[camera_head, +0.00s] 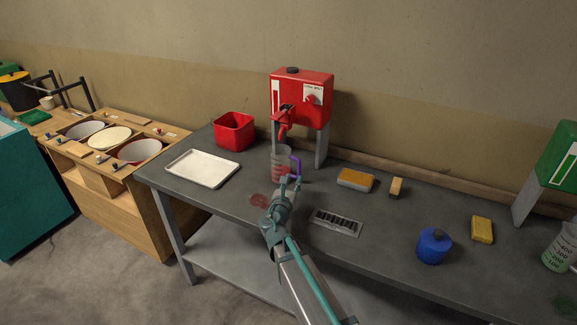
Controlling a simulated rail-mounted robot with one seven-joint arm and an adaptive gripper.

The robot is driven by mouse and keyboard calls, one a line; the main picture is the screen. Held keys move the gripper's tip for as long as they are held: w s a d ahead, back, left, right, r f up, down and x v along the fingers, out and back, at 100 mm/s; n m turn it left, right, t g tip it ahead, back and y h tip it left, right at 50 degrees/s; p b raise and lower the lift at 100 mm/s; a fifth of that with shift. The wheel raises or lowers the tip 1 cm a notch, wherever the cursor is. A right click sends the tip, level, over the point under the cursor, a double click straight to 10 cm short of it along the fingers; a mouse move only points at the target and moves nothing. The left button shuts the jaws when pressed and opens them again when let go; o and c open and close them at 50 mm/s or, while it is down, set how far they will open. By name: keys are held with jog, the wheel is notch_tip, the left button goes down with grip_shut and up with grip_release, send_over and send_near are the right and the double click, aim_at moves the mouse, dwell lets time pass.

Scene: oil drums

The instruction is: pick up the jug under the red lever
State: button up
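A clear jug (280,166) with a purple handle (297,164) stands upright on the grey table under the red dispenser (301,92). Red liquid shows in its lower part. The red lever (286,112) is on the front of the dispenser, above the jug. My gripper (291,180) is at the near side of the jug, just below the handle in the picture. Its two fingers look spread apart, with nothing seen held between them. Whether a finger touches the jug or handle I cannot tell. The gripper hides part of the table in front of the jug.
A red bin (234,131) and white tray (202,168) stand left of the jug. A red spill (259,200) lies in front. A dark slotted grate (337,222), yellow sponge (355,180), and blue container (433,246) lie right. The dispenser's leg (321,146) stands behind the handle.

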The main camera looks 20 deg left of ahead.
aim_at(298, 169)
jog(key=w+p, duration=0.1)
jog(key=w, duration=0.1)
jog(key=w+p, duration=0.1)
jog(key=w, duration=0.2)
jog(key=w+a, duration=0.1)
jog(key=w, duration=0.2)
jog(key=shift+w+p, duration=0.25)
jog(key=shift+p, duration=0.15)
grip_shut()
